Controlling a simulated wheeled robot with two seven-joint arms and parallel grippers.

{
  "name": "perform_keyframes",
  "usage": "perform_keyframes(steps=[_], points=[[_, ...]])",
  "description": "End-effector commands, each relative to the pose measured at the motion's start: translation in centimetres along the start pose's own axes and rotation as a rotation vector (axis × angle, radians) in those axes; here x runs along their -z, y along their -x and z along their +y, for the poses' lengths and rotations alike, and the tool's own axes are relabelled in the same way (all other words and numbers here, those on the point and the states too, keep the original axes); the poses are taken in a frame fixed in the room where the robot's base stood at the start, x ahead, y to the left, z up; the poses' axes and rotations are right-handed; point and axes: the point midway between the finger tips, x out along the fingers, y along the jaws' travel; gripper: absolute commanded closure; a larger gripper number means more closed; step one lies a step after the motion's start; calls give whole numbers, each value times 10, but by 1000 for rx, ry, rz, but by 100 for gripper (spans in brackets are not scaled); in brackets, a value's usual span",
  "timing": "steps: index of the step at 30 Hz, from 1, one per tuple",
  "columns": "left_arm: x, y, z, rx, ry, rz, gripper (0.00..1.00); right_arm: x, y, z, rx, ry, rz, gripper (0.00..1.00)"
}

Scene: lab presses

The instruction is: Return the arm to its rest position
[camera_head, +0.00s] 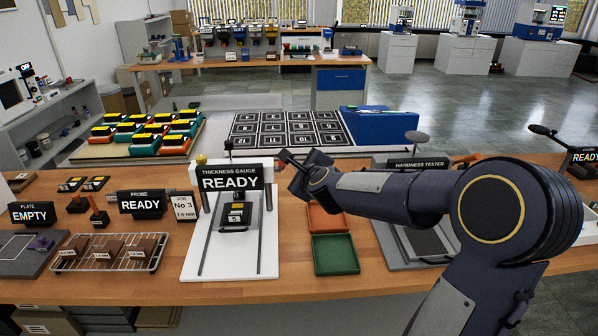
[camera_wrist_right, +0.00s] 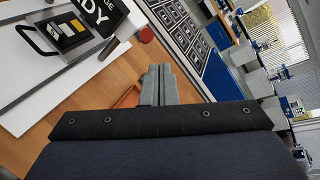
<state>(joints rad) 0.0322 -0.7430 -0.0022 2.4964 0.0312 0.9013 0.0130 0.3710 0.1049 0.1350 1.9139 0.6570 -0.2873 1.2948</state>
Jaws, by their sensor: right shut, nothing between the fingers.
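My right arm (camera_head: 395,192) reaches in from the right over the bench, its hand (camera_head: 300,175) just right of the thickness gauge. In the right wrist view my right gripper (camera_wrist_right: 158,72) has its fingers together with nothing between them. The thickness gauge (camera_head: 188,255) has a white base and a READY sign (camera_head: 231,178). A small block marked 5 (camera_head: 235,216) sits in it. A red knob (camera_wrist_right: 146,35) beside the gauge is close to the fingertips but apart from them in the wrist view. My left gripper is not in view.
A wire rack (camera_head: 110,262) with brown blocks is at left. A blue bin (camera_head: 385,128) and numbered mat (camera_head: 290,144) are behind.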

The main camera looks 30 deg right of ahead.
Motion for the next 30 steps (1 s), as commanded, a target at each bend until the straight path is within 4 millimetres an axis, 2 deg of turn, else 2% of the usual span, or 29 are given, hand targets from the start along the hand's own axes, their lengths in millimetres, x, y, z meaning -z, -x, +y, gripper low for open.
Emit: perform_keyframes(steps=[17,20,23,26,27,30], points=[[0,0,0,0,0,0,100,0,0,-1,-2,2,-1,100],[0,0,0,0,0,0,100,-8,10,4,-25,58,-25,100],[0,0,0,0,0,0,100,-26,41,20,-102,254,-104,100],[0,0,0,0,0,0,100,-40,94,53,-218,586,-235,100],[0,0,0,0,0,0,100,-42,120,70,-268,739,-298,100],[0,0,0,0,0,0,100,-31,181,114,-382,1114,-458,100]])
